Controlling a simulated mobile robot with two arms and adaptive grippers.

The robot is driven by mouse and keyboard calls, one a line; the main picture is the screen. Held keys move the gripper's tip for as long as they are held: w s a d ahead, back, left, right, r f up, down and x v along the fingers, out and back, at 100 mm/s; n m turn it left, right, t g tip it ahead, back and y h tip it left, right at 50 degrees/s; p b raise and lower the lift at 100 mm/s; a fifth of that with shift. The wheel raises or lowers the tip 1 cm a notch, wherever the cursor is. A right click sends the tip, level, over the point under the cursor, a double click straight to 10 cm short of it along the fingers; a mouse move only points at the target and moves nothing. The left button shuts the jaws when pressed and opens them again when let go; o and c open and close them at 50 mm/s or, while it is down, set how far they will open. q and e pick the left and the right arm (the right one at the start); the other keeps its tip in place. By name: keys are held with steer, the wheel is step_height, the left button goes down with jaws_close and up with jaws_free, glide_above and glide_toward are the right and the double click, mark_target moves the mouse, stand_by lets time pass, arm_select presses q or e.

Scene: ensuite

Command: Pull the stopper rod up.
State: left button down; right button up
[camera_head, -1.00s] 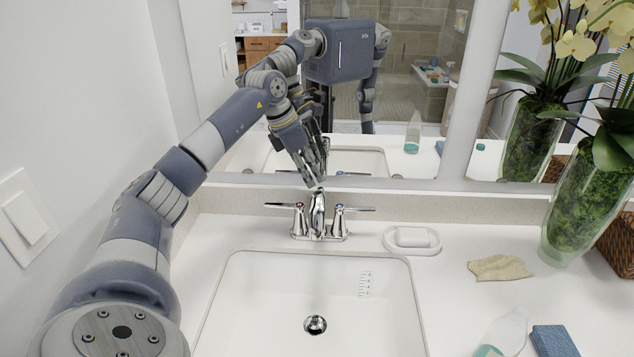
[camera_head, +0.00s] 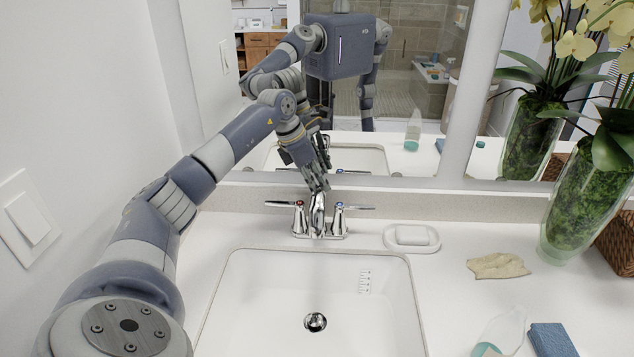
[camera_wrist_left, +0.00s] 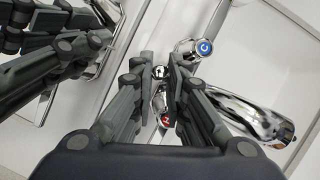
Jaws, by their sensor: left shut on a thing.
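The chrome faucet (camera_head: 317,216) stands behind the white sink, with a hot and a cold lever. My left gripper (camera_head: 322,187) points down just behind the spout. In the left wrist view, a small chrome knob, the top of the stopper rod (camera_wrist_left: 158,72), shows between the fingertips of my left gripper (camera_wrist_left: 160,76), which are closed on it. The rod's shaft is hidden by the faucet and fingers in the head view. The drain stopper (camera_head: 315,322) sits in the bottom of the basin. My right gripper is not in view.
A mirror (camera_head: 400,150) rises close behind the faucet. A soap dish (camera_head: 412,239), a beige cloth (camera_head: 498,266), a clear bottle (camera_head: 503,332), a blue sponge (camera_head: 553,341) and a plant vase (camera_head: 582,205) stand to the right. The sink basin (camera_head: 260,300) is empty.

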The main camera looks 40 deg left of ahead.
arm_select(q)
steer(key=shift+r+p, duration=1.15)
steer(key=shift+r, duration=0.35)
steer(key=shift+w, duration=0.15)
steer(key=c, duration=1.8)
jaws_free()
steer(key=shift+c, duration=0.2)
steer(key=v, duration=1.2)
